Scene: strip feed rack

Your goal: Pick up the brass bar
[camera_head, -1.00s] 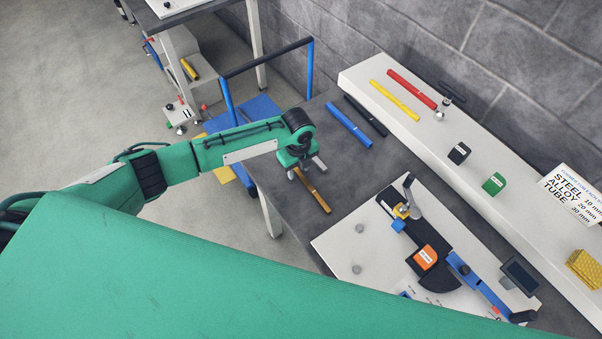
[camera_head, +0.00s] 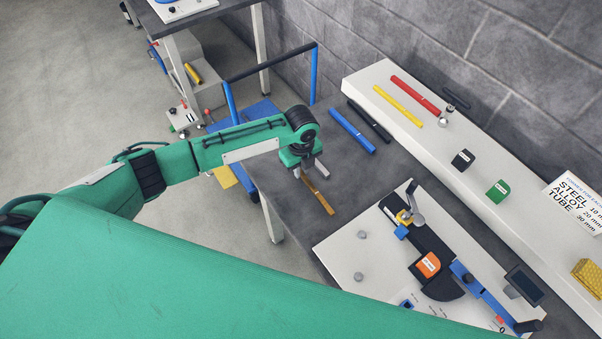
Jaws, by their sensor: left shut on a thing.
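The brass bar (camera_head: 319,197) lies along the dark grey bench (camera_head: 262,180), near its left edge. Its upper end is hidden under my left gripper (camera_head: 308,174). My left arm comes in from the left, and the gripper points down over that end, shut on the bar. The bar looks to be on or just above the bench top; I cannot tell which. My right gripper is not in view.
A blue bar (camera_head: 352,131) and a black bar (camera_head: 370,121) lie behind the gripper. A white shelf (camera_head: 425,140) carries yellow (camera_head: 398,105) and red (camera_head: 415,95) bars. A white plate with a black-and-blue fixture (camera_head: 432,255) stands at right. A blue-framed cart (camera_head: 230,105) is left.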

